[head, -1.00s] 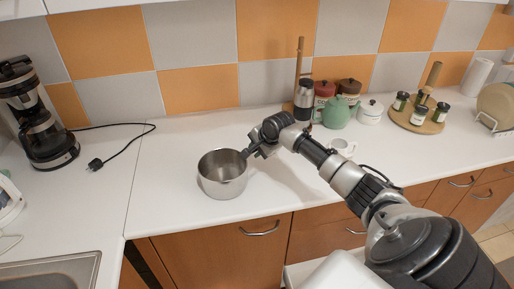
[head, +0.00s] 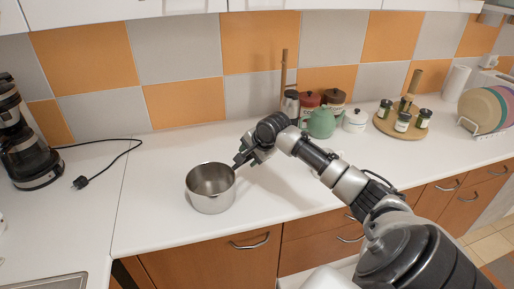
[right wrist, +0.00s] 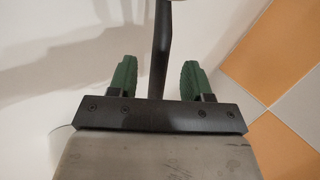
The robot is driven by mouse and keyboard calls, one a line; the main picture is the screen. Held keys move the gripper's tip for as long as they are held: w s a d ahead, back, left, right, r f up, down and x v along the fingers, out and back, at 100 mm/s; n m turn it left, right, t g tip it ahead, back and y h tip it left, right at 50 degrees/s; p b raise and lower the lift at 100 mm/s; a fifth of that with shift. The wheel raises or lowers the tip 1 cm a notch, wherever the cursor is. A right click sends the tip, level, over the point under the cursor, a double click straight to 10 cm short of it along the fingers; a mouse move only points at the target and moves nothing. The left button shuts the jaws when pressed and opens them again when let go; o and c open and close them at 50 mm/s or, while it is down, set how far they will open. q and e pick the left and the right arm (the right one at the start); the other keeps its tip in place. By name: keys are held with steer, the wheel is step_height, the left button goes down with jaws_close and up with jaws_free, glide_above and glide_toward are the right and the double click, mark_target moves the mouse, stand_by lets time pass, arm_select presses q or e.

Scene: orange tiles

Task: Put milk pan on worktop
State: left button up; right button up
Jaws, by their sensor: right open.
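The milk pan (head: 211,198) is a round steel pot. It stands upright on the white worktop (head: 150,222), left of my right gripper. My right gripper (head: 241,160) is at the pan's right rim side, low over the worktop. In the right wrist view, its two green fingers (right wrist: 158,68) are apart, with a dark bar, apparently the pan's handle (right wrist: 161,40), between them. Gaps show on both sides of the bar. In the head view the handle is hidden by the gripper. My left gripper is not in view.
A coffee maker (head: 24,150) and its black plug (head: 80,182) are at the left. A green teapot (head: 321,123), canisters and a round spice board (head: 400,130) stand at the back right. A sink (head: 55,283) is at the lower left. Worktop left of the pan is clear.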

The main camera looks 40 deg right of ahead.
steer(key=v, duration=0.7)
steer(key=shift+b, duration=0.3)
steer(key=shift+f, duration=0.15)
